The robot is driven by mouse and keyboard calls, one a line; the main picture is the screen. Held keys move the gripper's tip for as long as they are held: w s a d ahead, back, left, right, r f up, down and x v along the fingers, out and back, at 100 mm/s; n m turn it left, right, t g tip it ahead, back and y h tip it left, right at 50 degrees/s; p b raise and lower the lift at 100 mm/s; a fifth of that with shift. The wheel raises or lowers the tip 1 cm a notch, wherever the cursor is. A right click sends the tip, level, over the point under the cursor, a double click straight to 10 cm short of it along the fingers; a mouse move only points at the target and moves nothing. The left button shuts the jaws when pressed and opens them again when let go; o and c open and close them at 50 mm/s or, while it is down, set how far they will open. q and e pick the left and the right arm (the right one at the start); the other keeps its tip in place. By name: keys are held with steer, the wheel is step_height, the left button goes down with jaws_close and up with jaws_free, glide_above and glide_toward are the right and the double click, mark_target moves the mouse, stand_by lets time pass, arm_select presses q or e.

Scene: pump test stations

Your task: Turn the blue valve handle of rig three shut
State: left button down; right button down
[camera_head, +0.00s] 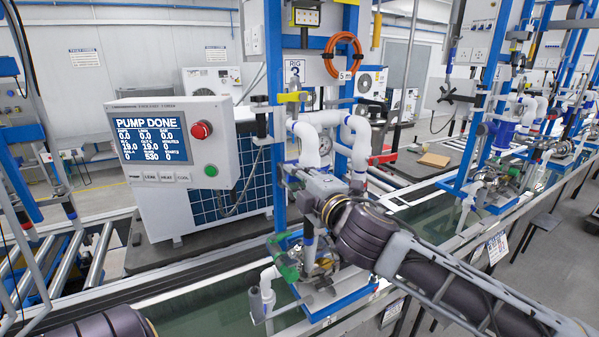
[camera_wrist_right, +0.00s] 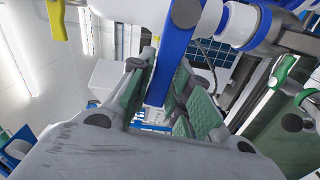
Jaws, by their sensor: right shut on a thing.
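The rig three sign (camera_head: 295,71) hangs on a blue frame at the middle of the head view. My right gripper (camera_head: 293,176) reaches in from the lower right to the pipework below the sign. In the right wrist view its green-padded fingers (camera_wrist_right: 165,92) close around a blue piece (camera_wrist_right: 163,75), which I take as the blue valve handle. The handle is mostly hidden by the gripper in the head view, and its exact angle cannot be told. My left gripper is out of view.
A grey control box (camera_head: 185,146) left of the rig reads PUMP DONE, with a red button (camera_head: 201,130). White pipes (camera_head: 309,143) stand close to my right gripper. A green handle (camera_head: 287,268) sits low on the rig. Another rig stands at the right.

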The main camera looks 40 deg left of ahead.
steer(key=shift+f+n, duration=0.5)
steer(key=shift+n, duration=0.3)
steer(key=c, duration=1.3)
jaws_free()
steer(key=v, duration=1.2)
